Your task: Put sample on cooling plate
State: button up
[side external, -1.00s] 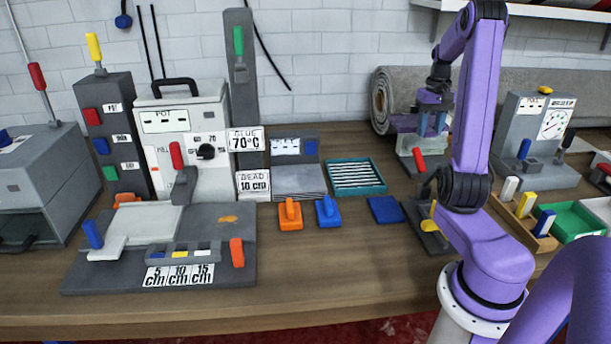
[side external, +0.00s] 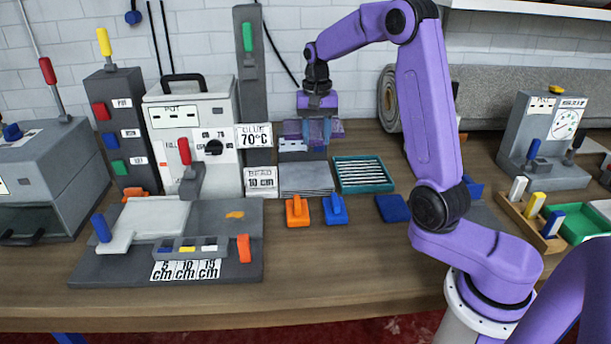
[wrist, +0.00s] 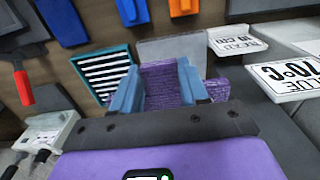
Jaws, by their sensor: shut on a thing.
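My gripper (side external: 314,132) is shut on a purple ribbed sample (wrist: 160,82). In the wrist view the sample lies between the blue fingers and spreads past them on the right. In the side view the gripper hangs in front of the upright panel of a grey station, above its flat grey plate (side external: 305,181), which looks like the cooling plate. The plate is bare where it shows, and it also appears beyond the fingers in the wrist view (wrist: 180,48). The sample is held above the plate, apart from it as far as I can see.
A teal tray with a striped inside (side external: 364,174) stands right of the plate. Orange (side external: 298,212) and blue (side external: 335,210) handled blocks and a blue pad (side external: 392,208) lie in front. The tall glue post (side external: 251,90) and bead sign (side external: 261,181) stand close on the left.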

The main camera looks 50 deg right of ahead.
send_near(307, 185)
jog(key=s+f, duration=0.1)
jog(key=s+a+f, duration=0.1)
jog(key=f, duration=0.1)
jog(key=s+f, duration=0.2)
jog(key=shift+a+f, duration=0.15)
jog(key=shift+f, duration=0.05)
jog(key=shift+w+d, duration=0.2)
jog(key=shift+w, duration=0.5)
jog(key=shift+w+d, duration=0.2)
jog(key=shift+w, duration=0.45)
jog(key=shift+w+d, duration=0.2)
jog(key=shift+w, duration=0.5)
jog(key=shift+f, duration=0.55)
jog(key=shift+s+f, duration=0.1)
jog(key=o, duration=1.1)
jog(key=shift+c, duration=0.2)
